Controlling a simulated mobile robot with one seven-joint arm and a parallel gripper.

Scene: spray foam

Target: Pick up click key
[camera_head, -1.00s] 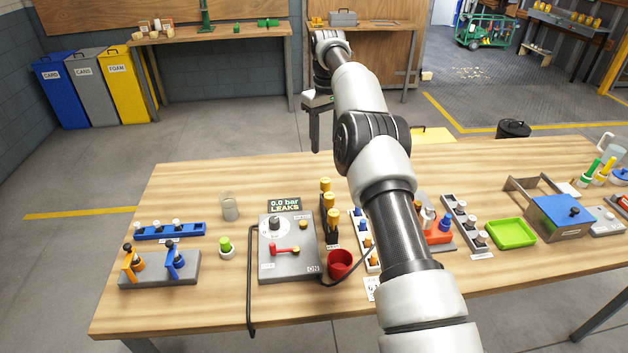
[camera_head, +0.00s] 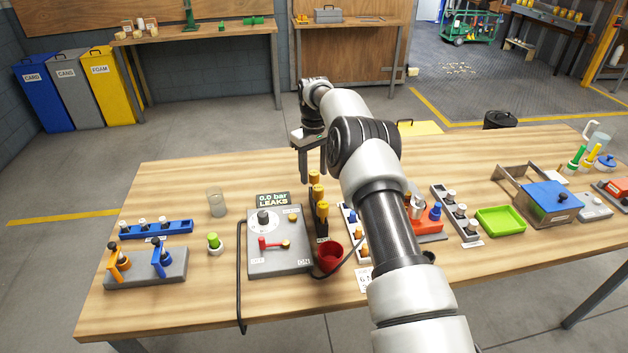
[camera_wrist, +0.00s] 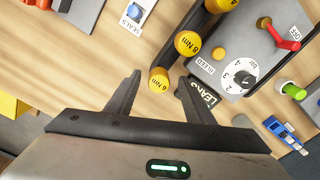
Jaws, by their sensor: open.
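Several upright keys with yellow caps stand in a dark rack in the head view, a near one (camera_head: 322,209), a middle one (camera_head: 316,192) and a far one (camera_head: 314,176). In the wrist view the caps read 6 Nm (camera_wrist: 159,81) and 8 Nm (camera_wrist: 188,44); a third cap (camera_wrist: 220,4) is cut by the top edge. My gripper (camera_wrist: 160,77) is open and empty. In the wrist view the 6 Nm cap appears between its fingertips. In the head view my gripper (camera_head: 313,172) hangs just behind and above the far key; contact cannot be told.
A grey panel (camera_head: 280,265) with a dial and red lever stands left of the rack, its LEAKS display (camera_head: 272,199) close by. A red cup (camera_head: 329,257) is in front, and a white strip of parts (camera_head: 352,232) is right. Bare table lies behind the rack.

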